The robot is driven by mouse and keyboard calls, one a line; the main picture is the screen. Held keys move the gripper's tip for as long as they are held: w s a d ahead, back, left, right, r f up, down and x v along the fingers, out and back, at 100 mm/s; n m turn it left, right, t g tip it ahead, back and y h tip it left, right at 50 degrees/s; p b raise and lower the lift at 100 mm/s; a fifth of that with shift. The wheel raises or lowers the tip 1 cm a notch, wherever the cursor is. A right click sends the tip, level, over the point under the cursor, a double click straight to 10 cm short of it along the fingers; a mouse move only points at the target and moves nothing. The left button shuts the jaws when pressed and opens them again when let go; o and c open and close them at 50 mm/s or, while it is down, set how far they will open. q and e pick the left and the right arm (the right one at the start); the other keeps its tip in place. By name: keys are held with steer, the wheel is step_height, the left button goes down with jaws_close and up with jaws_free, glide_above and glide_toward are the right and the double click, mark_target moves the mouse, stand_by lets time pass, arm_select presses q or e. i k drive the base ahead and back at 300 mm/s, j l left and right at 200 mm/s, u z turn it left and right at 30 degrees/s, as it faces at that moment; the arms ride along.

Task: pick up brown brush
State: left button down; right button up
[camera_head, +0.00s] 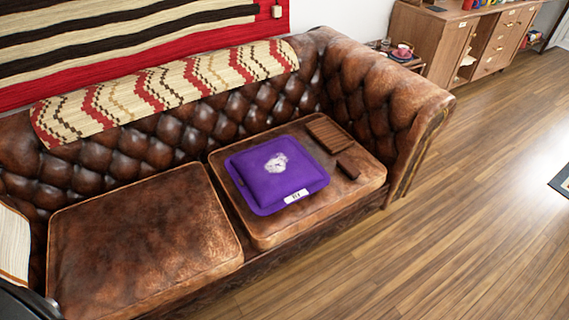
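A small dark brown block (348,170), which looks like the brown brush, lies on the right seat cushion (270,232) of a brown leather sofa. Its bristles cannot be made out. A larger flat brown slatted piece (329,133) lies just behind it, towards the backrest, and I cannot tell what it is. A purple square pillow or bag (276,172) with a white print lies to their left on the same cushion. Neither of my grippers is in view.
The left seat cushion (140,245) is bare. The tufted right armrest (385,100) rises beside the right cushion. A patterned throw (165,88) covers the backrest. Wooden floor (430,240) is open in front and right. A wooden cabinet (460,38) stands behind right.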

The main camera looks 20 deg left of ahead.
mark_target(344, 165)
steer(key=u, duration=0.65)
steer(key=i+l+u, duration=0.15)
steer(key=l+u, duration=0.25)
steer(key=i+l+u, duration=0.1)
steer(key=l+u, duration=0.7)
steer(key=i+j, duration=0.05)
